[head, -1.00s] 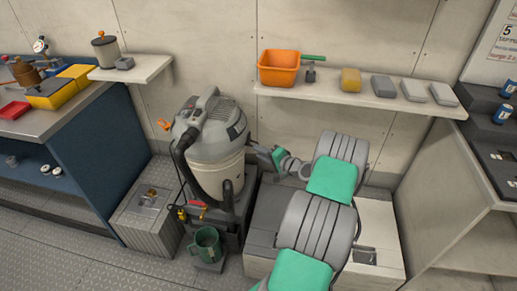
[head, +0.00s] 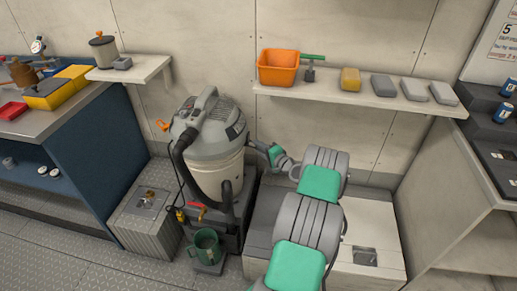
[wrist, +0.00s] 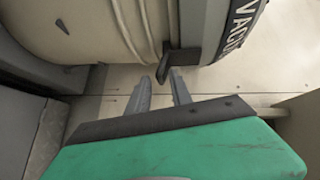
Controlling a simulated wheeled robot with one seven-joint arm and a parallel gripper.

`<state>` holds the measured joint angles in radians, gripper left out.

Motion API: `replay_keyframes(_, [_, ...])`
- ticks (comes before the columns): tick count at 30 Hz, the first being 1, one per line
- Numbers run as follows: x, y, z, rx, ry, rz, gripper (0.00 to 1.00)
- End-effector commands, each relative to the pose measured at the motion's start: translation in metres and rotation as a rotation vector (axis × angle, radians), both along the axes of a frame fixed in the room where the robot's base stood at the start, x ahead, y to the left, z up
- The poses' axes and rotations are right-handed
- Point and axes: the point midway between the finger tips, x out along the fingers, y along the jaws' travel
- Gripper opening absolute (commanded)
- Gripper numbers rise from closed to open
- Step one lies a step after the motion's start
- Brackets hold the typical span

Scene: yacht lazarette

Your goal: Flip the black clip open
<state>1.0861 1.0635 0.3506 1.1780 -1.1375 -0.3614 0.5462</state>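The black clip (wrist: 178,60) sits on the side of the grey and cream vacuum (wrist: 75,28) in the wrist view, at the seam near the lettered band. It is a small dark L-shaped piece, with its lower end pointing toward my gripper. My gripper (wrist: 160,78) has two grey fingers spread apart, with nothing held. The clip's lower end appears just beyond and between the fingertips; I cannot tell whether they touch. In the head view my gripper (head: 252,145) is at the right side of the vacuum (head: 212,150), and the clip cannot be made out.
A shelf (head: 355,95) above my arm carries an orange bin (head: 278,68) and several blocks. A green mug (head: 206,246) stands in front of the vacuum. A pale bench (head: 375,225) lies under my arm. The wall is close behind.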

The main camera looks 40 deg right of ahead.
Motion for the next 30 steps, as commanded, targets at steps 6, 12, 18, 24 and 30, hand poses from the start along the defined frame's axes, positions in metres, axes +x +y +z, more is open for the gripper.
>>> replay_keyframes(6, [0.0003, 0.0008, 0.0000, 0.000, 0.000, 0.001, 0.07])
replay_keyframes(12, [0.0001, 0.0009, -0.0008, 0.000, 0.002, 0.001, 0.00])
replay_keyframes(18, [-0.0002, 0.0011, -0.0016, 0.001, 0.003, 0.001, 0.00])
replay_keyframes(24, [-0.0004, 0.0012, -0.0023, 0.002, 0.004, 0.001, 0.00])
replay_keyframes(30, [-0.0006, 0.0014, -0.0029, 0.002, 0.005, 0.001, 0.00])
